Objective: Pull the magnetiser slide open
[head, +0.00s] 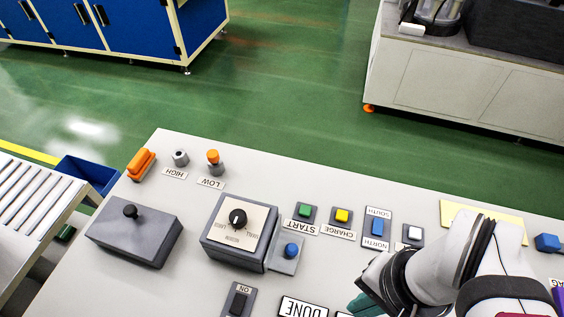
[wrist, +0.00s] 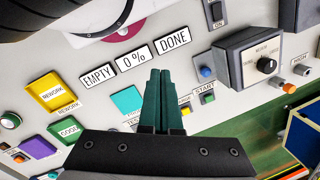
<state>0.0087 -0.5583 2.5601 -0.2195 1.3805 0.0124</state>
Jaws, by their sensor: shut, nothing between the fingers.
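No part in view is labelled as the magnetiser slide, and I cannot tell for sure which one it is. A low grey block (head: 135,238) with a black ball knob (head: 130,211) sits at the left end of the light grey panel in the head view. My gripper (head: 365,305) is at the lower right of the head view, well to the right of that block and partly cut off by the frame edge. In the wrist view the two dark green fingers of my gripper (wrist: 160,72) are together and empty, over the panel near the DONE label (wrist: 173,41).
A grey box with a black dial (head: 238,218) stands between the knobbed block and my gripper. Several buttons, including the green START button (head: 305,210) and yellow CHARGE button (head: 342,215), line the panel (head: 310,187). An orange handle (head: 141,163) stands at its far left corner.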

